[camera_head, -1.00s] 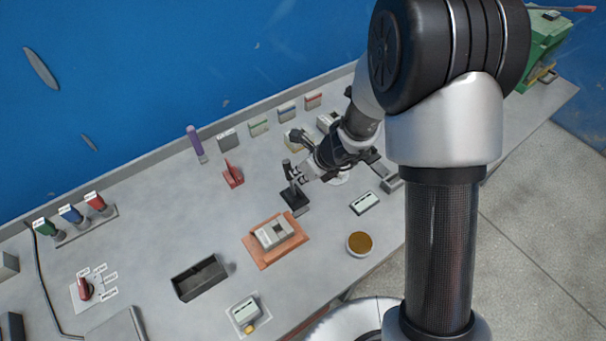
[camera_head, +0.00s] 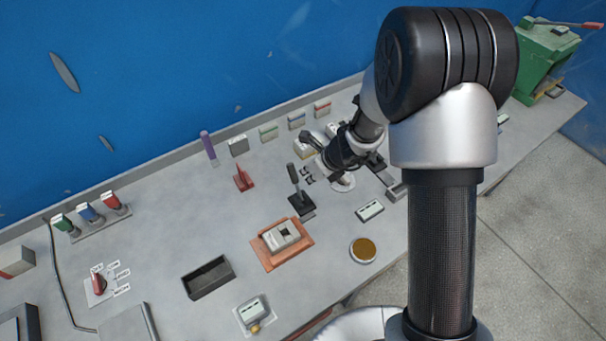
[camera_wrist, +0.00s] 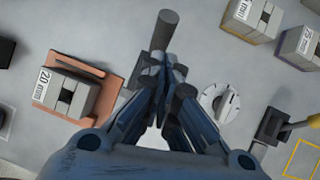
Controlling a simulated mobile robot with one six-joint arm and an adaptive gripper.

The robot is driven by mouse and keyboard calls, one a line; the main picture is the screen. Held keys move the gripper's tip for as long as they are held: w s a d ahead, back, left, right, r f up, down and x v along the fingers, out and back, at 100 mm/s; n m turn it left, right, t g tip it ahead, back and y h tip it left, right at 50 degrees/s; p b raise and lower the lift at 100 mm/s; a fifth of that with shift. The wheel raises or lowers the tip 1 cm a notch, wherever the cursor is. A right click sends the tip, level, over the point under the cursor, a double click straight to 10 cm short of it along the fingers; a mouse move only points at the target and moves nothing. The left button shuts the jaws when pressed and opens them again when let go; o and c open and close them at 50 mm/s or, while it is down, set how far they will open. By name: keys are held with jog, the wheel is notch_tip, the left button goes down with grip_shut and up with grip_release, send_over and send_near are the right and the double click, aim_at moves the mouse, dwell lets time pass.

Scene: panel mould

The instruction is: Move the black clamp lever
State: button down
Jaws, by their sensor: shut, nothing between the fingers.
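The black clamp lever (camera_head: 294,180) stands nearly upright on its small black base (camera_head: 302,206) in the middle of the bench. My gripper (camera_head: 309,175) is just to the right of the lever in the head view, with a small gap showing between fingertips and handle. In the wrist view my gripper (camera_wrist: 165,78) has its fingers brought together, with nothing seen between them. The lever's dark round handle (camera_wrist: 167,30) shows just beyond the fingertips there. The fingers hide part of the lever and its base in that view.
A copper-coloured plate (camera_head: 268,258) with a grey block lies in front of the lever. A red upright piece (camera_head: 243,177) stands to its left. A white dial (camera_wrist: 220,102) is beside the fingers. Labelled blocks (camera_head: 296,120) line the back. A black tray (camera_head: 208,277) lies front left.

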jog(key=w+a+p+v, duration=0.1)
jog(key=p+v, duration=0.3)
jog(key=v, duration=0.7)
jog(key=shift+r+p, duration=0.4)
jog(key=shift+s+d, duration=0.1)
